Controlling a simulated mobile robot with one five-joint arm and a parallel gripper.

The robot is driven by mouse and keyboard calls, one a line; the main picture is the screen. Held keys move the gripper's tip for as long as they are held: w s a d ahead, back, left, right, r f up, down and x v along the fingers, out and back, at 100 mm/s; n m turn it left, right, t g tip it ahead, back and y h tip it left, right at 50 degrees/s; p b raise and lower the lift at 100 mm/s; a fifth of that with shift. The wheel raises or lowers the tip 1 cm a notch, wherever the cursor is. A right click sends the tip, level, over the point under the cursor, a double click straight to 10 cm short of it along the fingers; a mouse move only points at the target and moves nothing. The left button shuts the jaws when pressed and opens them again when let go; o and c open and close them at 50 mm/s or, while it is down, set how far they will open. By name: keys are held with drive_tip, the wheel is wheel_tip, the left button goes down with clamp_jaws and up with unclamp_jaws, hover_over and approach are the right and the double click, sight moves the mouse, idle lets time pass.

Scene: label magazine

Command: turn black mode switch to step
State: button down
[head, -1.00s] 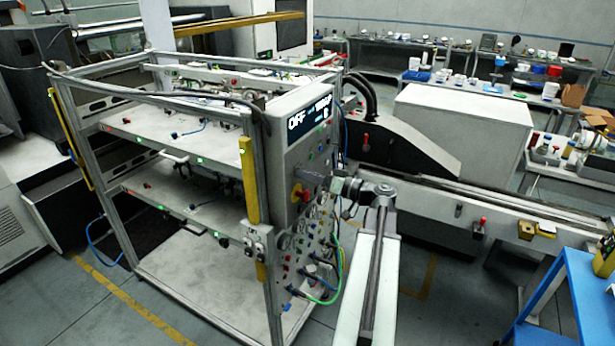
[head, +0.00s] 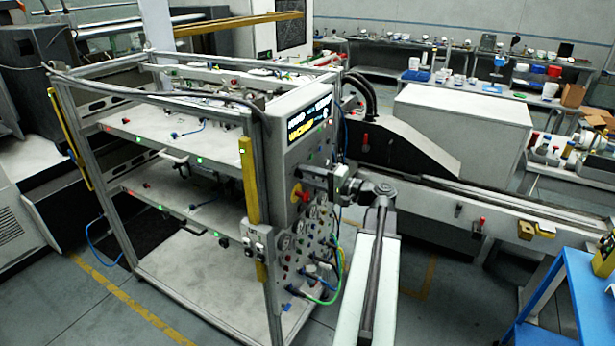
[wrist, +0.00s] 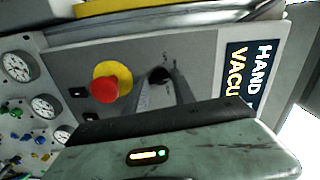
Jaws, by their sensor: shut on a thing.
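The black mode switch (wrist: 159,75) is a small dark knob on the grey control panel in the wrist view. My gripper (wrist: 163,84) is shut on it, with a finger on each side; the fingers hide much of the knob. Small marks above the knob are too small to read. In the head view my gripper (head: 306,176) reaches the panel's face from the right and hides the switch. The panel display (wrist: 250,78) reads HAND and, in yellow, VACU, the rest cut off; it also shows in the head view (head: 308,127).
A red button on a yellow base (wrist: 105,86) sits left of the switch in the wrist view, close to my fingers. Round gauges (wrist: 18,66) lie farther left. A yellow upright bar (head: 249,182) edges the panel in the head view. Cables (head: 330,285) hang below.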

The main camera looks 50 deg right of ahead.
drive_tip(key=m, duration=0.5)
drive_tip(key=shift+m, duration=0.3)
idle(0.4)
drive_tip(key=c, duration=1)
unclamp_jaws()
drive_tip(key=shift+c, duration=0.2)
drive_tip(key=v, duration=0.8)
drive_tip(key=shift+a+f, duration=0.1)
